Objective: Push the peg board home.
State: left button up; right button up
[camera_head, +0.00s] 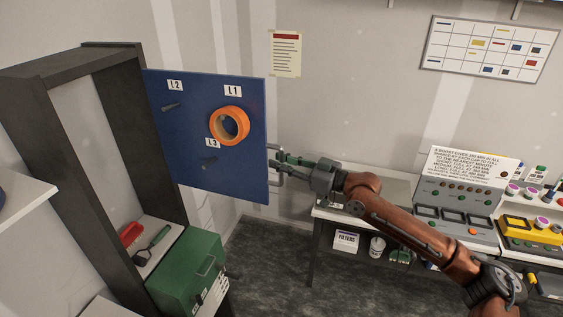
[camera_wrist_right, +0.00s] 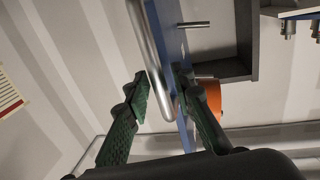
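The blue peg board (camera_head: 178,138) stands pulled out from the right side of a dark open frame (camera_head: 40,140). An orange ring (camera_head: 214,124) hangs on it by label L1; bare pegs show by L2 and L3. A grey metal handle (camera_head: 274,148) is on the board's right edge. My right gripper (camera_head: 279,168) is at this handle. In the right wrist view its two fingers (camera_wrist_right: 158,98) are apart, with the handle bar (camera_wrist_right: 148,50) between them and a gap at the left finger. Whether the right finger touches the bar is unclear. My left gripper is not in view.
A bench (camera_head: 330,212) with control panels (camera_head: 455,195) is at the right, below my right arm. Floor (camera_head: 270,270) is clear between them.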

grip_shut()
dwell(0.3)
